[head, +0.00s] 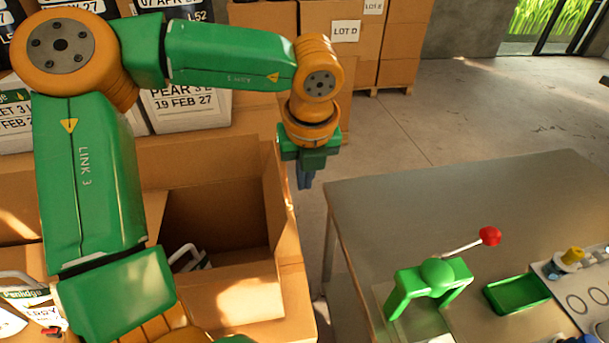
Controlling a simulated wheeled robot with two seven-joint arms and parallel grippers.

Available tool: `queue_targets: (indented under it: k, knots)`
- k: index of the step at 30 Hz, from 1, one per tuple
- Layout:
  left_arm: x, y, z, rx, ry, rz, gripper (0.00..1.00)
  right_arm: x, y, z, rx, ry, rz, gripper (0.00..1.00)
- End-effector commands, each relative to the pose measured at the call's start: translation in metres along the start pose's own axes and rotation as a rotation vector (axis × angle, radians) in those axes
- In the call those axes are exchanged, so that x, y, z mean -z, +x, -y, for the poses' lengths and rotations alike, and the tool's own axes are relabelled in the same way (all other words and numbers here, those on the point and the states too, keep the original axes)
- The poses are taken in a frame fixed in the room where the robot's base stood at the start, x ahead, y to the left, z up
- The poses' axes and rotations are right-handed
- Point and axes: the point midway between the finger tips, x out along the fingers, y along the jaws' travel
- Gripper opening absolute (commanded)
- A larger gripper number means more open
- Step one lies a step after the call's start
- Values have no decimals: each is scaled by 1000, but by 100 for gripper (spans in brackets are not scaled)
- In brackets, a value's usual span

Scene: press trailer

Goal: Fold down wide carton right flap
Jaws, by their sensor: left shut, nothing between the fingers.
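The wide brown carton (225,262) stands open at the lower left, with a dark inside. Its right flap (276,200) stands up along the right side. The back flap (195,162) is also raised. My left gripper (305,184) points down just to the right of the right flap, near its far end. Its fingers are shut and empty; I cannot tell whether they touch the flap. Part of the carton's left side is hidden behind my left arm. My right gripper is not in view.
A grey table (400,205) stands to the right, past a narrow floor gap. It holds a green press (432,280) with a red-knobbed lever (489,236) and a green tray (517,293). Stacked cartons (385,45) and labelled containers (185,108) stand behind.

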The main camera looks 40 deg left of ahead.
Motion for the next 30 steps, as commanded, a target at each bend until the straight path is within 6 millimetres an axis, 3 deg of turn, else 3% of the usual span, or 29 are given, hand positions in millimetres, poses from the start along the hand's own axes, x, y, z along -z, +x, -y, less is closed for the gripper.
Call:
queue_targets:
  k: [30]
  knots:
    - [0,1,-95,3,-3,3,0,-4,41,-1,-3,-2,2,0]
